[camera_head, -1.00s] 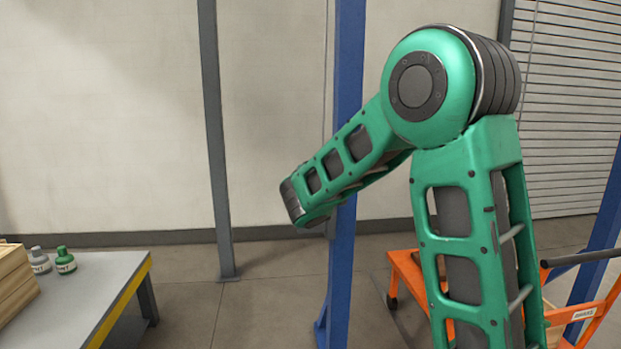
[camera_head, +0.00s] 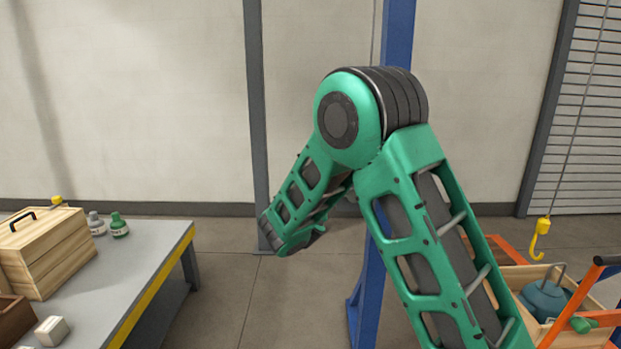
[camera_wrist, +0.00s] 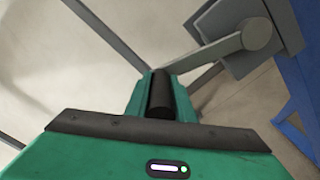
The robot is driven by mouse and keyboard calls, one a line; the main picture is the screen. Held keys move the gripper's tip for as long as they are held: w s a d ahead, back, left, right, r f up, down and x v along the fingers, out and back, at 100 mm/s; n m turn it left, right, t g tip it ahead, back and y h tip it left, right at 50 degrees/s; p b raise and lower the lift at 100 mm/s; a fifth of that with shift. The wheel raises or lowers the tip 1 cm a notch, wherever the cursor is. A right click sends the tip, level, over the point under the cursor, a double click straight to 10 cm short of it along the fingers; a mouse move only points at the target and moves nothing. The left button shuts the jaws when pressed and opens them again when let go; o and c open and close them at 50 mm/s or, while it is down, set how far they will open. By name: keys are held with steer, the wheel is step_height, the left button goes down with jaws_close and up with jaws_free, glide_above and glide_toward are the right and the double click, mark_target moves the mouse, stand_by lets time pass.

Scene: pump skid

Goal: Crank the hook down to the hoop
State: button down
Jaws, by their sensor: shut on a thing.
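My gripper (camera_wrist: 160,95) is shut on the black crank grip (camera_wrist: 160,98) in the wrist view. A grey crank arm (camera_wrist: 212,53) runs from the grip to a round hub on a grey winch housing (camera_wrist: 240,30). In the head view my own arm hides the gripper and the crank. The yellow hook (camera_head: 540,238) hangs on a thin line at the right. Below it and a little right, a grey hoop (camera_head: 560,271) stands on a blue-grey pump part (camera_head: 545,300). The hook appears above the hoop and apart from it.
The pump part sits in a wooden crate (camera_head: 591,336) on an orange cart (camera_head: 507,250). A blue post (camera_head: 364,300) stands behind my arm. The floor between is clear.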

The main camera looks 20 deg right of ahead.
step_height(320, 180, down, 13)
steer(key=n, duration=0.9)
steer(key=shift+s+d+n, duration=0.15)
steer(key=shift+d+n, duration=0.25)
steer(key=shift+d, duration=0.05)
steer(key=shift+f, duration=0.1)
steer(key=c, duration=1.5)
jaws_free()
steer(key=shift+f, duration=0.1)
steer(key=shift+c, duration=0.2)
steer(key=shift+d, duration=0.1)
steer(key=v, duration=1)
steer(key=shift+s, duration=0.3)
